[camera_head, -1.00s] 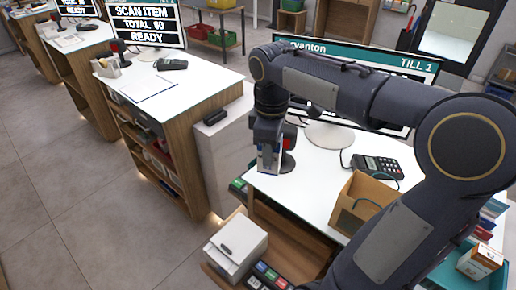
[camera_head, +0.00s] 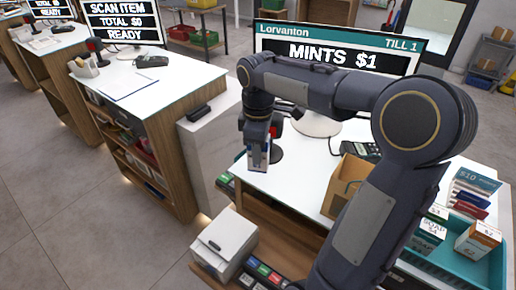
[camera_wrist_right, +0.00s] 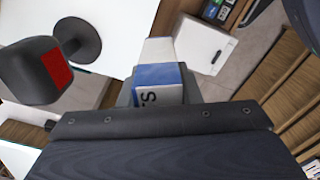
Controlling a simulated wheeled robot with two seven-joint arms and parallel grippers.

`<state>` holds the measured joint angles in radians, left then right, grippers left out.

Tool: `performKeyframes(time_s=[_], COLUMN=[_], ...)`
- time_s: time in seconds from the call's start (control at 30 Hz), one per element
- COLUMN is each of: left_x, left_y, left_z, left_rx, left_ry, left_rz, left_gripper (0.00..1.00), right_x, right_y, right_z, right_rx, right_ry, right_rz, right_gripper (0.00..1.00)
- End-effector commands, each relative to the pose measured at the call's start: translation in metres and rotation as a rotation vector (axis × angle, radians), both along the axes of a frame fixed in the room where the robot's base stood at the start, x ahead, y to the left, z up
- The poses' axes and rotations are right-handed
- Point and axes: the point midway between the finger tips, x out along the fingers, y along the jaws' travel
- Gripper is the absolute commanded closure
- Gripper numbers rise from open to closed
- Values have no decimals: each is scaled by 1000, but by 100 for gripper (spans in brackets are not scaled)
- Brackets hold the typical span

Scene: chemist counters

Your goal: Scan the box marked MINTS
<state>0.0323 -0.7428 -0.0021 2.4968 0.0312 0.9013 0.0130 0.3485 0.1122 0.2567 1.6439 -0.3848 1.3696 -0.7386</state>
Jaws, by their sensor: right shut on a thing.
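My right gripper (camera_head: 257,146) hangs over the white counter, fingers down, shut on a small white and blue box (camera_head: 257,160). In the right wrist view the box (camera_wrist_right: 160,82) sticks out past the gripper; only the end of its lettering shows, "S" and part of a mark. The scanner (camera_head: 276,152) stands on its round base just right of the box; its red window (camera_wrist_right: 57,68) shows in the right wrist view, apart from the box. The till screen (camera_head: 335,52) reads "MINTS $1". My left gripper is not in view.
A brown paper bag (camera_head: 343,186) stands on the counter to the right, near the card terminal. A teal tray (camera_head: 462,262) holds several small boxes at the lower right. A white printer (camera_head: 225,243) stands lower left. My right arm crosses the counter.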

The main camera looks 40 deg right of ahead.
Motion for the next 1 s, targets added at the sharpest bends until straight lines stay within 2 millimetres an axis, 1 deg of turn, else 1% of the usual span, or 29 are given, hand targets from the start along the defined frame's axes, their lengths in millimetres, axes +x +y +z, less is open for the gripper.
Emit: performKeyframes(time_s=[0.03, 0.1, 0.3, 0.37, 0.47, 0.53, 0.7, 0.8, 0.9, 1.0], left_x=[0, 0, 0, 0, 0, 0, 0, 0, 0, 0], left_y=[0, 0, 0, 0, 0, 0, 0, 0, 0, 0], left_z=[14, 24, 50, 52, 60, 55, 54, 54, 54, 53], left_rx=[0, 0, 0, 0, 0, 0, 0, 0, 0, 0], left_ry=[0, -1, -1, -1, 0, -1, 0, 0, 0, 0], left_rz=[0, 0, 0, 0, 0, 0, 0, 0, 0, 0], left_gripper=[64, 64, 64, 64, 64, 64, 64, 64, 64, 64], right_x=[-1, -2, -5, -6, -7, -8, -10, -12, -12, -16], right_y=[1, 3, 6, 7, 9, 10, 13, 14, 15, 12], right_z=[15, 27, 57, 63, 78, 84, 108, 119, 124, 125], right_rx=[-1, -1, 0, 0, 0, 0, 0, 1, 1, -1], right_ry=[-2, -2, 0, -1, -3, -4, -4, -2, -1, -1], right_rz=[1, 1, 1, 1, 0, 0, 1, 0, 0, -8], right_gripper=[93, 93, 93, 93, 93, 93, 93, 93, 93, 93])
